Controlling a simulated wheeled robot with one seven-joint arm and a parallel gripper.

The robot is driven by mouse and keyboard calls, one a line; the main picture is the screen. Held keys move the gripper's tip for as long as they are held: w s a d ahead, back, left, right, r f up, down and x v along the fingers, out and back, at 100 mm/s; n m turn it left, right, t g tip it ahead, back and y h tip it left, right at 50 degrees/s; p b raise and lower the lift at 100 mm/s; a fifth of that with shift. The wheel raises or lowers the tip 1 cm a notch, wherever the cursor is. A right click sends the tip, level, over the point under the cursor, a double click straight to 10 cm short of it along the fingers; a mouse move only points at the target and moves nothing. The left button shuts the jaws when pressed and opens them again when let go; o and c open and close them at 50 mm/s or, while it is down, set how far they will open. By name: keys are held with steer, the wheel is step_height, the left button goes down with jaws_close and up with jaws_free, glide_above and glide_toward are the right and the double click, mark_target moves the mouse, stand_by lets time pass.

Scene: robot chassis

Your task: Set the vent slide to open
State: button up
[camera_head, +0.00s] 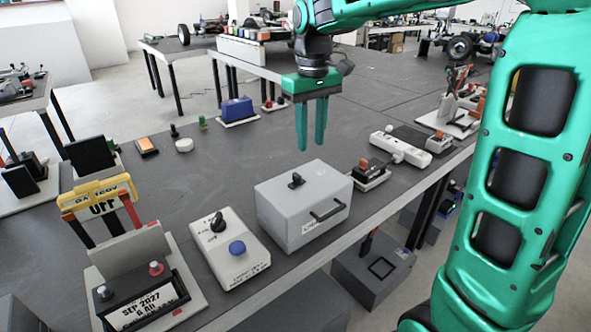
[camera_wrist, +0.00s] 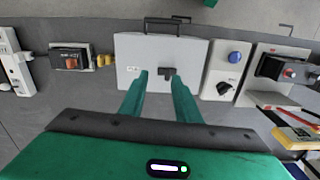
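No part carries a readable vent label. A grey box (camera_head: 290,212) with a front handle has a small black slide or knob (camera_head: 296,181) on its lid, which may be the vent slide; its setting cannot be told. In the wrist view the black part (camera_wrist: 167,73) sits on the pale lid, beside the right fingertip. My gripper (camera_head: 311,146) points down above the table, higher than the box and apart from it. Its two green fingers (camera_wrist: 160,78) are spread with a gap and hold nothing.
Left of the box stands a white control box (camera_head: 228,248) with a black knob and blue button. Right of it is a small unit with an orange part (camera_head: 371,174), then a white power strip (camera_head: 401,147). A sign stand (camera_head: 130,246) is at far left. Table behind is mostly clear.

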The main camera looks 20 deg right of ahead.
mark_target(297, 174)
steer(key=shift+n, duration=0.5)
steer(key=a+f, duration=0.1)
steer(key=f, duration=0.2)
steer(key=w+f, duration=0.1)
steer(key=f, duration=0.3)
steer(key=w+a+f, duration=0.1)
steer(key=f, duration=0.2)
steer(key=shift+w+a+f, duration=0.1)
steer(key=shift+a+f, duration=0.2)
steer(key=shift+a, duration=0.05)
steer(key=shift+c, duration=0.3)
